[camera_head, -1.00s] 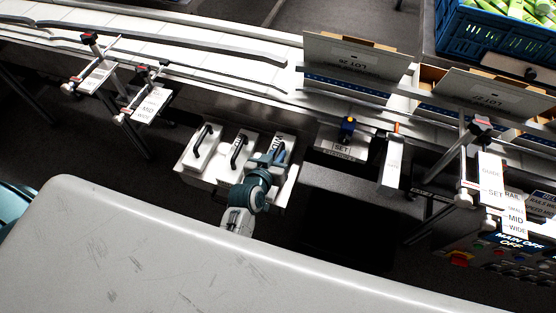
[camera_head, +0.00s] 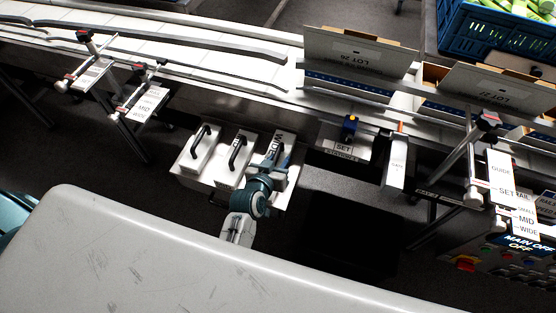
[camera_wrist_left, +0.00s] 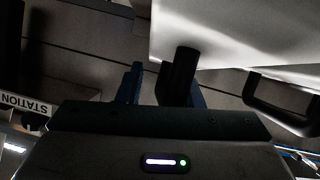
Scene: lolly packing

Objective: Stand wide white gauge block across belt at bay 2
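The wide white gauge block (camera_head: 287,138), marked WIDE, stands at the right end of a row of three white blocks with black handles on a pale shelf below the belt. My left gripper (camera_head: 274,157) is at this block and partly covers it. In the left wrist view, a dark handle (camera_wrist_left: 179,72) stands at the fingers of my left gripper (camera_wrist_left: 163,88). The fingers look apart, with a gap between the left finger and the handle. The belt (camera_head: 190,53) runs behind the shelf. My right gripper is not in view.
Two other white blocks (camera_head: 201,149) (camera_head: 236,158) stand close to the left. A SET STATION plate (camera_head: 342,150) and rail brackets (camera_head: 140,105) stick out from the belt's near side. LOT cartons (camera_head: 358,52) stand at the right. A pale surface (camera_head: 120,250) fills the foreground.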

